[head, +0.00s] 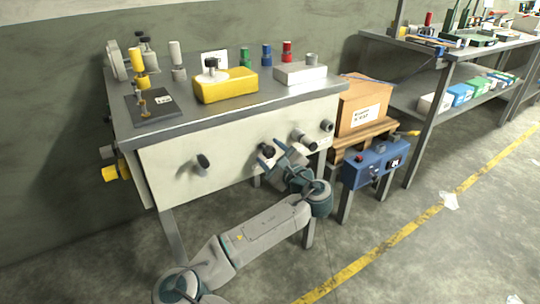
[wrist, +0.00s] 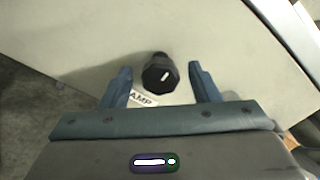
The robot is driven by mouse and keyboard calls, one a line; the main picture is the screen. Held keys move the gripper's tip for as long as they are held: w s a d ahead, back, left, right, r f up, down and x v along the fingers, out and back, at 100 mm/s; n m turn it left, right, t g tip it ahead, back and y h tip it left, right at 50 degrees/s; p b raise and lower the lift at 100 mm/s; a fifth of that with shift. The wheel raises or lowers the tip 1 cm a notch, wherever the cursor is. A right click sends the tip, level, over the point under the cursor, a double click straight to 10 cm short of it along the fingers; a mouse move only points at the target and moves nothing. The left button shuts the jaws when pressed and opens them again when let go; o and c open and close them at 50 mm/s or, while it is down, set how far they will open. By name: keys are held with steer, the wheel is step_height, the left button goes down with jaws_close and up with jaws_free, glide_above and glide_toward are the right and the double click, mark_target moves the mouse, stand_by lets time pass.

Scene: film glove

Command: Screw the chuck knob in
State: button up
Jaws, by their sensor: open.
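A black knob (wrist: 159,75) with a white line on its face sticks out from the pale front panel (wrist: 70,35) in the wrist view. It also shows in the head view (head: 265,150). A white label (wrist: 140,98) below it reads "AMP" in its visible part. My gripper (head: 272,153) is open at this knob, with one blue finger on each side and a gap on both sides. I cannot tell how deep the knob sits. Which knob is the chuck knob cannot be read here.
Another dark knob (head: 202,163) stands out from the panel at left, and a grey cylinder (head: 304,140) and a round fitting (head: 327,126) are at right. A blue box (head: 376,163) and a cardboard box (head: 362,108) stand beside the bench.

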steer(key=shift+w+a, duration=0.15)
steer(key=shift+w, duration=0.15)
steer(key=c, duration=1)
steer(key=shift+o, duration=0.2)
steer(key=shift+m, duration=0.3)
